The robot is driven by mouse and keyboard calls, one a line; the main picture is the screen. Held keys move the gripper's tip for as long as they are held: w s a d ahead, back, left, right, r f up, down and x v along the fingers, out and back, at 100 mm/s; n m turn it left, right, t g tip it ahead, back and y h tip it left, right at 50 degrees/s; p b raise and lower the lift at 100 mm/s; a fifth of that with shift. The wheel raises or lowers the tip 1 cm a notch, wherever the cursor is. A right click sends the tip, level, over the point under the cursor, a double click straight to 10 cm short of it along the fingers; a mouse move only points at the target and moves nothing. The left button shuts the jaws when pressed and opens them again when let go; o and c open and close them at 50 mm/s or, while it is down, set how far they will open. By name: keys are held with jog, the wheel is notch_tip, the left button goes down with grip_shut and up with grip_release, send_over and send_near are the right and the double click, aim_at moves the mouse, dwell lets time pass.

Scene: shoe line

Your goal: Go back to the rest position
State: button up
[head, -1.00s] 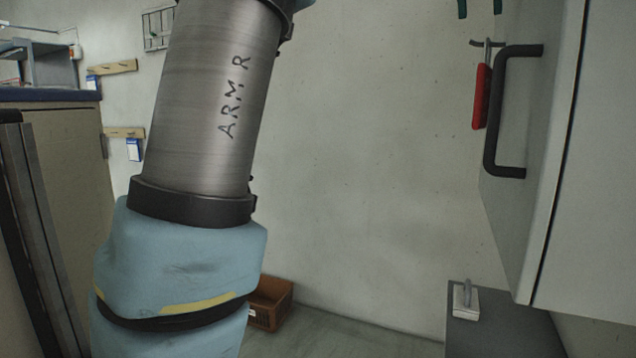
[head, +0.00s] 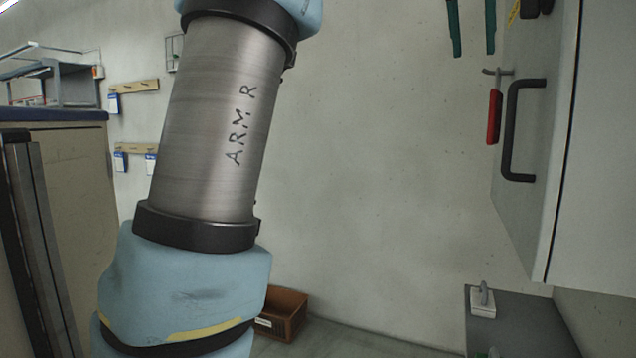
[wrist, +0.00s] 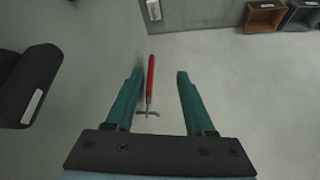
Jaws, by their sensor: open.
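My gripper (head: 473,52) shows at the top edge of the head view, with its two teal fingers pointing down and apart. In the wrist view my gripper (wrist: 155,76) is open, with nothing held between the fingers. My arm crosses the left of the head view, running up out of the picture. A red-handled object (head: 494,117) hangs from a metal hook below and right of the fingertips. It also shows between the fingers in the wrist view (wrist: 151,78), apart from them.
A grey cabinet (head: 540,220) with a black handle (head: 512,130) stands at the right. A brown crate (head: 283,315) lies on the floor by the wall (head: 380,180). A workbench (head: 80,200) stands at the left. The wall area between is bare.

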jog(key=w+a+f+n+y+b, duration=0.1)
jog(key=w+a+f, duration=0.3)
jog(key=f, duration=0.5)
jog(key=w+a+f+n+g+y, duration=0.1)
jog(key=a+f, duration=0.4)
jog(key=f, duration=0.4)
jog(key=w+a+f+n+b, duration=0.1)
jog(key=w+a+f, duration=0.3)
jog(key=f, duration=0.6)
jog(key=s+a+f+n+g+b, duration=0.1)
jog(key=s+a+f, duration=0.7)
jog(key=a+f, duration=0.2)
jog(key=s+a+f+n+g+y+b, duration=0.1)
jog(key=s+a+f+n, duration=0.1)
jog(key=s+a+f, duration=0.6)
notch_tip(320, 180, down, 7)
jog(key=a, duration=0.2)
jog(key=shift+a+n, duration=0.3)
jog(key=shift+a, duration=0.05)
jog(key=shift+d+r, duration=0.1)
